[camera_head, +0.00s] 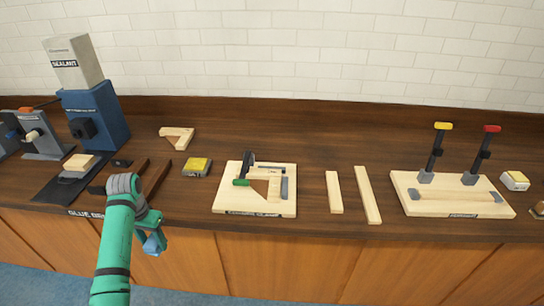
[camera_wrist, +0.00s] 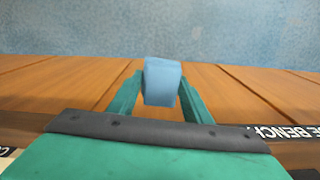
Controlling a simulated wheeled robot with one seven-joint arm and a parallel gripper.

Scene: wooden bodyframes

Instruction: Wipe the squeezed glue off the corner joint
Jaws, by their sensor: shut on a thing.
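My gripper (camera_head: 153,237) is shut on a blue block-like wiper (camera_head: 155,246), perhaps a sponge or folded cloth. In the wrist view, the wiper (camera_wrist: 162,82) sits between the two green fingers. My gripper hangs in front of the bench's front edge, left of the corner clamp board (camera_head: 230,207). On that board, pale wood pieces (camera_head: 273,171) meet in a corner, with a black and green clamp (camera_head: 244,172) at its left. Any glue on the joint is too small to make out.
A wooden corner piece (camera_head: 178,135) lies at the back, near a yellow-topped box (camera_head: 197,167). A blue sealant machine (camera_head: 98,115) stands at the left. Two loose strips (camera_head: 368,194) lie right of the clamp board. A board with two upright clamps (camera_head: 430,205) is farther right.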

